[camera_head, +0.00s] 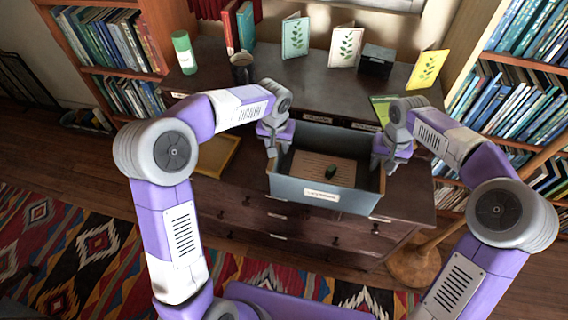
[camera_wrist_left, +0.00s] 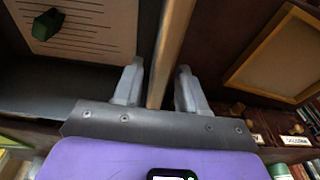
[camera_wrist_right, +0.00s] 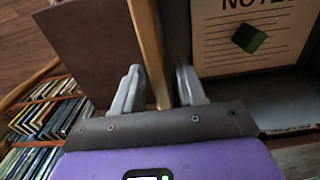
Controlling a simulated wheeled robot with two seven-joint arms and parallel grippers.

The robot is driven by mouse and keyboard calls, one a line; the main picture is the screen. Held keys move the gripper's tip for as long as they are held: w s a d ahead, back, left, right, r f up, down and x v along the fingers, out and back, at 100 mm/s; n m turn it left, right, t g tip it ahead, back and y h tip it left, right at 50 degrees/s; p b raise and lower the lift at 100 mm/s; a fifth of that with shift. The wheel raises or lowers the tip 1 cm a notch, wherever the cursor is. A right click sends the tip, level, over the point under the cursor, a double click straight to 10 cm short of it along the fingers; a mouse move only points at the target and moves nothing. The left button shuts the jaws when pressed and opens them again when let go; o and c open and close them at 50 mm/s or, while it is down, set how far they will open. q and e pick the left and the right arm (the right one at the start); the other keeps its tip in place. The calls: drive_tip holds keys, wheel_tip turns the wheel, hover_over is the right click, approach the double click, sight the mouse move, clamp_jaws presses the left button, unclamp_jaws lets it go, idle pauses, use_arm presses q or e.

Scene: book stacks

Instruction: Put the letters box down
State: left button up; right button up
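The letters box (camera_head: 305,195) is an open grey-blue box with a small label on its front. It stands out over the front of the dresser; I cannot tell whether its base touches the wood. Inside are a printed sheet (camera_head: 312,167) and a small dark green object (camera_head: 331,171). The box looks roughly level.
The dresser (camera_head: 410,205) has a wooden frame or tray (camera_head: 219,157) left of the box. On its raised back are a green can (camera_head: 184,52), a dark mug (camera_head: 242,68), several leaf cards (camera_head: 345,46) and a black box (camera_head: 375,60). Bookcases flank it.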

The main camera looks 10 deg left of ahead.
use_arm(q)
drive_tip(key=shift+o, duration=0.3)
drive_tip(key=shift+r, duration=0.15)
use_arm(e)
drive_tip(key=shift+o, duration=0.3)
drive_tip(key=shift+r, duration=0.25)
use_arm(q)
wheel_tip(320, 180, up, 12)
drive_tip(key=s, duration=0.1)
drive_tip(key=shift+s, duration=0.4)
use_arm(e)
wheel_tip(320, 180, up, 12)
drive_tip(key=shift+f, duration=0.2)
use_arm(q)
drive_tip(key=shift+f, duration=0.2)
